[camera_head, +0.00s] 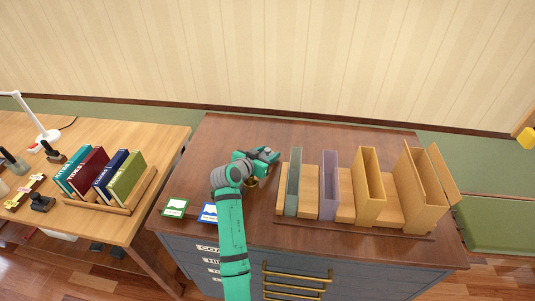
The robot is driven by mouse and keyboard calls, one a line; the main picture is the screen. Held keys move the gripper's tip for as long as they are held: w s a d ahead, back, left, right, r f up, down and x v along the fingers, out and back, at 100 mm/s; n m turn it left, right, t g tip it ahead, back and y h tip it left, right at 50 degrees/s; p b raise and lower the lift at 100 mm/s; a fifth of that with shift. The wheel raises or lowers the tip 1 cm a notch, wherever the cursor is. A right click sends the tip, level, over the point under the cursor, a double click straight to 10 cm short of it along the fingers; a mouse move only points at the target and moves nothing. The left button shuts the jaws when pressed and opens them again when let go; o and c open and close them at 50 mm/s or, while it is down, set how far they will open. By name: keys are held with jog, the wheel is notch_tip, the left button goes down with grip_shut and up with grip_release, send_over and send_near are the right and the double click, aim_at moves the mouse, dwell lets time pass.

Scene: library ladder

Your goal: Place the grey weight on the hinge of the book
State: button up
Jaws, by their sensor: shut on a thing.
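My gripper (267,155) is at the end of my green arm, over the dark wooden cabinet top, left of the row of upright panels. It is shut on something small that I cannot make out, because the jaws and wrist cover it. A small brass-coloured thing (251,184) shows just below the wrist, partly hidden. I cannot pick out the grey weight for certain. Several upright books (104,177), teal, dark red, navy and olive, stand in a wooden tray (145,187) on the left table. No book hinge can be made out.
The cabinet top (224,133) holds a rack of grey-blue, purple and tan upright panels (368,175) on the right. A green-edged card (174,207) and a blue-edged card (208,212) lie at its front left. A white lamp (48,136) stands on the left table.

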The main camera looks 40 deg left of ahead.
dwell(0.3)
jog(key=o, duration=1.4)
jog(key=shift+w+f, duration=0.1)
jog(key=shift+f, duration=0.05)
